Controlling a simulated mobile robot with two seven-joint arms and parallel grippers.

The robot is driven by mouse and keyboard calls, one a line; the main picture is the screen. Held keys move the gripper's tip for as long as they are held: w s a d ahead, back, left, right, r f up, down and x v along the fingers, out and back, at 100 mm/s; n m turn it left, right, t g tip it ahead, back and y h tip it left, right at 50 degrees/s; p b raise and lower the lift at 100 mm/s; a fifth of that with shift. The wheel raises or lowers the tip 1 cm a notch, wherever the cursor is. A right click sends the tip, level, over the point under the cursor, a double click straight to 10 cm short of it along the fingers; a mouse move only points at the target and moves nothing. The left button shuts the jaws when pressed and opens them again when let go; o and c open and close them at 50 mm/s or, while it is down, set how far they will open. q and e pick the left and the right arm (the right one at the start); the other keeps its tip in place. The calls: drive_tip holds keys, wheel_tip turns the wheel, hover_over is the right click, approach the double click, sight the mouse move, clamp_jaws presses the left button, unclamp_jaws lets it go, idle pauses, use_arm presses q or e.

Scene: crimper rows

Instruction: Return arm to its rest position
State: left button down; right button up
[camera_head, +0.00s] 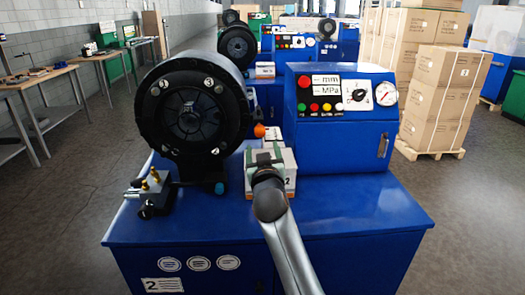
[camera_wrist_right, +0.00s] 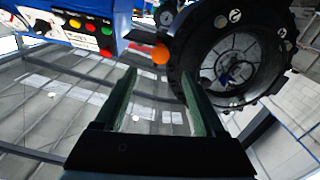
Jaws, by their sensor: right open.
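My right arm (camera_head: 289,245) reaches in from the bottom of the head view, over the blue machine's table. My right gripper (camera_head: 264,158) is at its far end, in front of a small light box (camera_head: 288,183) marked 2, and hides part of it. I cannot tell whether they touch. In the right wrist view the two green fingers of my right gripper (camera_wrist_right: 158,78) stand apart with nothing held between them. My left arm and left gripper are not in view.
The black round crimper head (camera_head: 147,110) is left of my right gripper, with an orange knob (camera_head: 259,131) close by. The blue control cabinet (camera_head: 340,145) stands at right. A small brass-topped fixture (camera_head: 150,190) is on the blue table (camera_head: 345,215), whose front right is clear.

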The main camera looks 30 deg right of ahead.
idle(0.5)
drive_tip(key=s+a+f+n+g+y, duration=0.1)
drive_tip(key=s+a+f+n+y, duration=0.2)
drive_tip(key=f, duration=0.5)
drive_tip(key=s+a+f+y, duration=0.2)
drive_tip(key=s+a+f, duration=0.15)
drive_tip(key=f, duration=0.45)
drive_tip(key=s+a+f+n+g+y, duration=0.1)
drive_tip(key=s+a+f+n+y, duration=0.2)
drive_tip(key=f, duration=0.5)
drive_tip(key=s+a+f+g+y, duration=0.1)
drive_tip(key=s+a+f, duration=0.4)
drive_tip(key=s, duration=0.5)
drive_tip(key=s+a+f+g+y, duration=0.2)
drive_tip(key=s+a+f, duration=0.4)
drive_tip(key=s+f, duration=0.4)
drive_tip(key=shift+s+a+f+g, duration=0.15)
drive_tip(key=shift+s+g, duration=0.55)
